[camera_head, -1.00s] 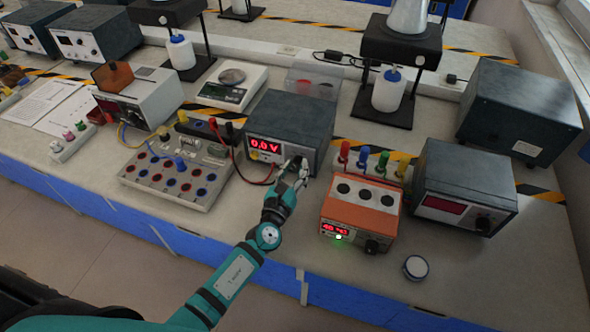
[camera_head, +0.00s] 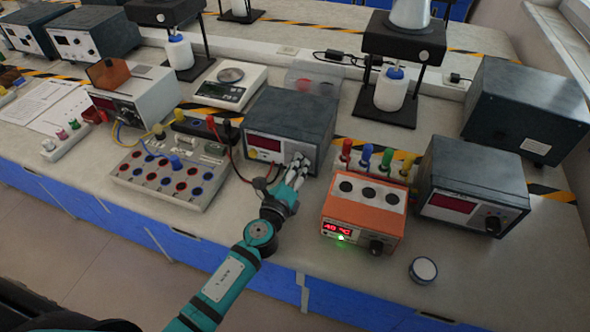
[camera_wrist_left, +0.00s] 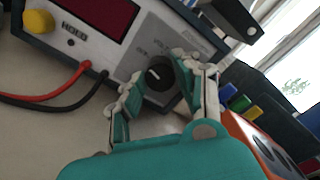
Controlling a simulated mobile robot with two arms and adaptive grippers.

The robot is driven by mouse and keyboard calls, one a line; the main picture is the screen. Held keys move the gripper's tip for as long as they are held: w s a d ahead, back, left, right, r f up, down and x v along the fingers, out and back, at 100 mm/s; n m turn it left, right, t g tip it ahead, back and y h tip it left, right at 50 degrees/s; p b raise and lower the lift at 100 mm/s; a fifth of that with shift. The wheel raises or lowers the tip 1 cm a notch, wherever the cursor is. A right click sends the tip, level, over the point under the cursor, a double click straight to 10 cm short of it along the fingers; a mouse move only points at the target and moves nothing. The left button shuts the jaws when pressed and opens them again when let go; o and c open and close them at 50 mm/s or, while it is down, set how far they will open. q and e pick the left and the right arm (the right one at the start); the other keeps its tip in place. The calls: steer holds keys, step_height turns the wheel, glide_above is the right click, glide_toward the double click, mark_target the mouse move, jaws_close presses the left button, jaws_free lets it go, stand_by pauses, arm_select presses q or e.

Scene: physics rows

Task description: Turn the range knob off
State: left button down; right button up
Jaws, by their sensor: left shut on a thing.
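The dark meter box (camera_head: 290,118) with the range knob stands mid-bench, and its red display window (camera_head: 264,143) is dark. My left gripper (camera_head: 300,164) is at the right part of its front panel. In the left wrist view, the round black range knob (camera_wrist_left: 159,76) with a white pointer mark sits between the two fingers of my left gripper (camera_wrist_left: 160,88). The gripper is shut on the knob. In the head view the fingers mostly hide the knob. My right gripper is not in view.
A socket board (camera_head: 172,178) lies left.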

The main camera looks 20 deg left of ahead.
arm_select(q)
steer(key=shift+n, duration=0.5)
steer(key=shift+r, duration=0.1)
steer(key=c, duration=0.9)
jaws_free()
steer(key=shift+a, duration=0.1)
steer(key=shift+c, duration=0.2)
steer(key=shift+s, duration=0.2)
steer(key=s, duration=1.1)
steer(key=shift+s+a, duration=0.2)
steer(key=shift+s, duration=0.1)
